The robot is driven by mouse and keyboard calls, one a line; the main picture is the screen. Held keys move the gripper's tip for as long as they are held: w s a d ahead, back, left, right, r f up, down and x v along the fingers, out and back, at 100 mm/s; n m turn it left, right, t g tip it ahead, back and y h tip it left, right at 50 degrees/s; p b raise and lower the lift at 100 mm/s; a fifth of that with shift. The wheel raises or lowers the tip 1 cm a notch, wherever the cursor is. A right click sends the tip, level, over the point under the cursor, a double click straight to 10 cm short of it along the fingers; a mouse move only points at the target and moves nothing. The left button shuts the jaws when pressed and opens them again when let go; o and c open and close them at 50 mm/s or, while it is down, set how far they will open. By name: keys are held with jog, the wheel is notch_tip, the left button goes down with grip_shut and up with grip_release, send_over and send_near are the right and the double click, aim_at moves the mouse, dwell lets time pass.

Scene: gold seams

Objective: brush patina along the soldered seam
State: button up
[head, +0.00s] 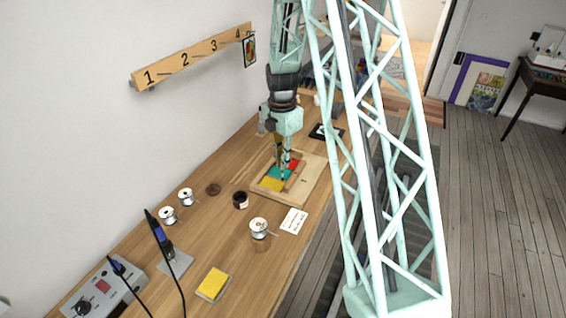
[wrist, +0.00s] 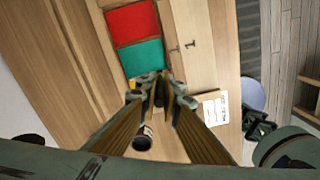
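The glass panel lies on a wooden board (head: 313,171) on the bench. It has a red piece (head: 293,165), a teal piece (head: 277,174) and a yellow piece (head: 271,184), with seams where they meet. In the wrist view the red piece (wrist: 132,22) and teal piece (wrist: 142,57) show beyond the fingertips. My gripper (head: 284,177) points down over the panel; in the wrist view its fingertips (wrist: 160,88) are close together and hide most of the yellow piece. I cannot tell whether a brush is between them. A dark open jar (head: 240,200) stands left of the board.
Two more spools (head: 186,197), a brown round item (head: 213,189), a soldering iron (head: 160,235) and a yellow sponge (head: 213,283) lie leftward. A dark frame (head: 327,131) lies behind the board.

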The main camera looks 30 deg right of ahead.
jog(key=shift+w+a, duration=0.6)
jog(key=shift+w, duration=0.4)
jog(key=shift+w+a, duration=0.6)
jog(key=shift+w, duration=0.4)
jog(key=shift+w+a, duration=0.6)
jog(key=shift+w, duration=0.4)
dwell(2.5)
jog(key=shift+r, duration=0.2)
jog(key=shift+r+p, duration=1.25)
jog(key=shift+r, duration=1.6)
jog(key=shift+f, duration=0.2)
